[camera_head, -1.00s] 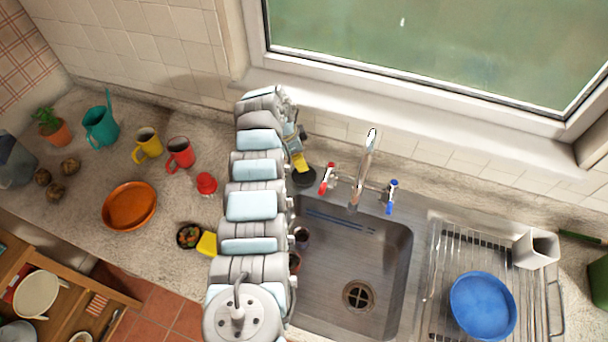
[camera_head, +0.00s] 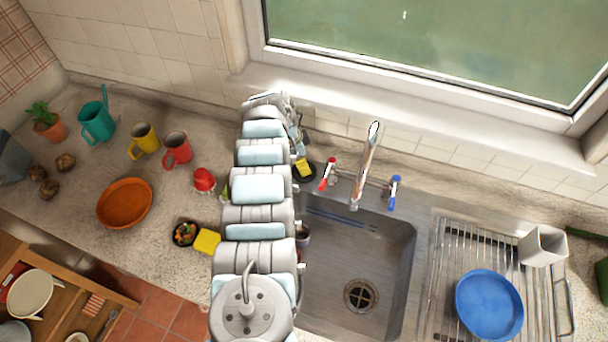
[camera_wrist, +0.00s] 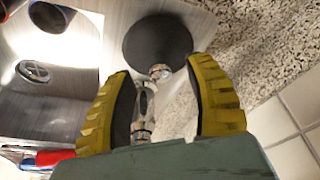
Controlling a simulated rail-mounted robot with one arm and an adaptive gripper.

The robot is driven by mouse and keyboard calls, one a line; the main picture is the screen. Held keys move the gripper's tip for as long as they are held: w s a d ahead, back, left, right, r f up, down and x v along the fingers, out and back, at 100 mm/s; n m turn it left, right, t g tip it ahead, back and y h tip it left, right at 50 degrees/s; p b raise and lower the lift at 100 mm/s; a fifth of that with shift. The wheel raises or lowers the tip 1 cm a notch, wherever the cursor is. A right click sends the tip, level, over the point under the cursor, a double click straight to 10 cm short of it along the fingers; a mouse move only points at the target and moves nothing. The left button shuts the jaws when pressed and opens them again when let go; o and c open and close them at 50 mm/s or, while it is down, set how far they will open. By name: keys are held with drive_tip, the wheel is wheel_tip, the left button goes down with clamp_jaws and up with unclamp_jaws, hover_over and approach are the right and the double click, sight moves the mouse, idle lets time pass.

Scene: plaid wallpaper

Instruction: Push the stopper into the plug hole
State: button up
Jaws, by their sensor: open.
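The stopper (camera_head: 311,177) is a black disc at the back left corner of the sink, beside the red tap handle. In the wrist view the stopper (camera_wrist: 150,38) shows a small metal knob near its edge. My gripper (camera_head: 303,168) is close to the stopper and partly hidden by my arm. In the wrist view my gripper (camera_wrist: 160,70) is open, its yellow ribbed fingers apart with the knob between the tips. Contact cannot be told. The plug hole (camera_head: 361,296) is a round drain with a dark cross, uncovered in the sink floor.
The sink (camera_head: 330,265) looks clear around the drain, with a dark cup (camera_head: 303,234) at its left, partly hidden. The tap (camera_head: 365,165) rises behind it, with a blue handle (camera_head: 394,190). A rack (camera_head: 435,285) with a blue plate (camera_head: 489,304) stands right.

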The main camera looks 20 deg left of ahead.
drive_tip(key=shift+b+x, duration=0.7)
drive_tip(key=shift+x, duration=0.25)
drive_tip(key=shift+r, duration=0.1)
clamp_jaws()
